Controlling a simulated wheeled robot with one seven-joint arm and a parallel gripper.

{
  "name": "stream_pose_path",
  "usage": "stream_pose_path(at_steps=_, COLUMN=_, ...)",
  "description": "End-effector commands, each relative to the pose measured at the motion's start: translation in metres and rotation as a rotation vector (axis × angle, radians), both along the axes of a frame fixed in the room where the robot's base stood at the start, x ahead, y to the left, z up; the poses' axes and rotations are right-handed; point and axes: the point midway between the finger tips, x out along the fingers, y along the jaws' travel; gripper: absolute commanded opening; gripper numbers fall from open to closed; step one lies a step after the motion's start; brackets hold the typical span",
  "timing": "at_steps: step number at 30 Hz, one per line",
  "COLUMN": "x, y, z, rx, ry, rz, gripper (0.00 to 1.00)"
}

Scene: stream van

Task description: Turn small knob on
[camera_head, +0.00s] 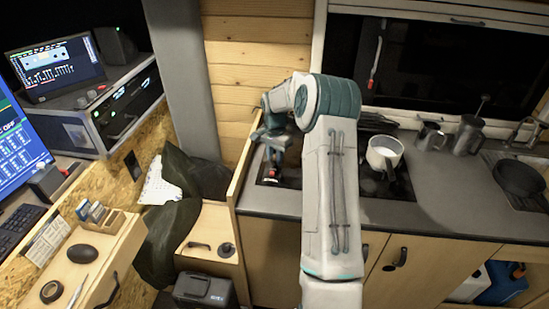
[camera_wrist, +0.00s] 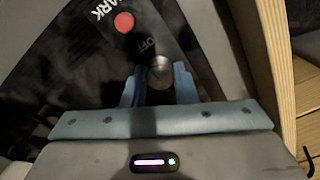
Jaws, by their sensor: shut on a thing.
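The small knob (camera_wrist: 160,72) is a round metallic knob on a black glossy panel in the wrist view, beside a white "OFF" label. My gripper (camera_wrist: 158,84) is shut on it, with one blue finger on each side. A red round button (camera_wrist: 124,22) sits up and left of the knob, next to lettering that reads "ARK", cut off by the frame edge. In the head view my gripper (camera_head: 271,158) is low over the left part of the stove top, and the knob itself is hidden there.
A white pot (camera_head: 384,153) stands on the stove, right of my arm.

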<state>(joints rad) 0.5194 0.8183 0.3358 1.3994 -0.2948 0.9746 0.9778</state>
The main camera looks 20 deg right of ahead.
Motion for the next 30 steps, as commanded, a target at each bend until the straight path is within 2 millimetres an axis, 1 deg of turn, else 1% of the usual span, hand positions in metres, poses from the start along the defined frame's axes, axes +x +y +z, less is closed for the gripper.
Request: stream_pose_path(at_steps=30, x=0.0028, y=0.0009, z=0.0021, rx=-0.006, ry=-0.007, rz=0.952, gripper=0.03)
